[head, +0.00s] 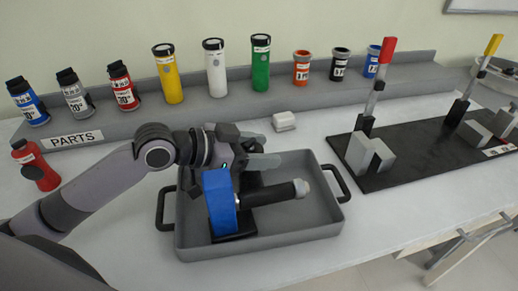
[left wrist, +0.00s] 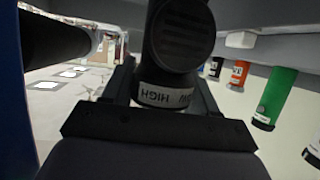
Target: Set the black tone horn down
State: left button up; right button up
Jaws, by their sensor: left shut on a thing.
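My left gripper (head: 256,152) reaches in from the left over the back part of the grey tray (head: 300,236). It is shut on the black tone horn. In the left wrist view the horn (left wrist: 178,40) is a black round body with a ribbed face and a white label reading "HIGH". It sits between the two fingers of the gripper (left wrist: 163,92). In the head view the gripper and a blue part largely hide the horn. I cannot tell whether it touches the tray floor. My right gripper is not in view.
A blue-faced device (head: 219,204) with a black barrel (head: 268,195) lies in the tray, close to my gripper. A shelf (head: 215,105) behind carries several coloured cylinders. A black board (head: 400,170) with levers and grey blocks is at the right. The tray's front right floor is clear.

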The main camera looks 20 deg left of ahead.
pick_arm(q)
jog(key=o, duration=1)
jog(key=shift+f, duration=0.1)
jog(key=shift+a+r, duration=0.1)
jog(key=shift+r, duration=0.1)
jog(key=shift+b+v, duration=0.8)
jog(key=shift+v, duration=5.1)
jog(key=shift+s, duration=0.1)
